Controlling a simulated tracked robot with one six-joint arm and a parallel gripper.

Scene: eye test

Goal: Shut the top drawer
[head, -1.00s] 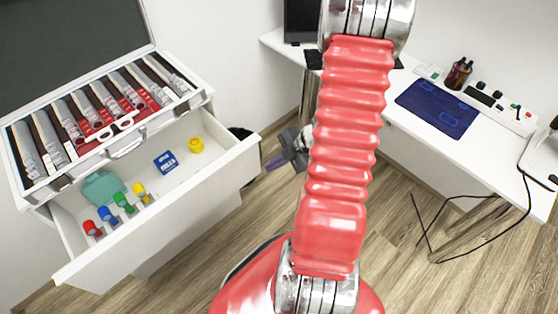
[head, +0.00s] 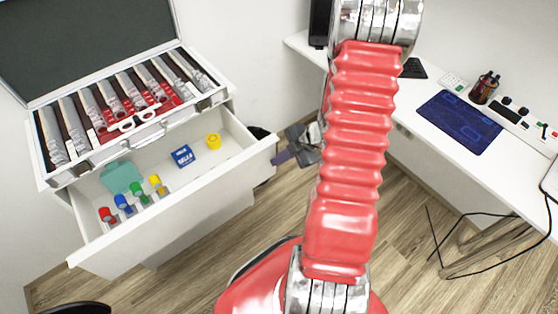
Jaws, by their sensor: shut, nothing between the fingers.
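The white top drawer (head: 185,202) of the cabinet at the left of the head view is pulled out, and its inside shows. It holds a green case (head: 122,177), a blue box (head: 183,156), a yellow roll (head: 213,141) and several small bottles with coloured caps (head: 139,190). My gripper (head: 281,157) is shut and empty, just right of the drawer's right front corner in the picture.
An open case (head: 208,100) with lenses and white glasses stands on the cabinet above the drawer. A white desk (head: 410,108) with a blue mat (head: 460,121) stands at the right, with a black cable (head: 490,262) hanging below it. Wooden floor is free between them.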

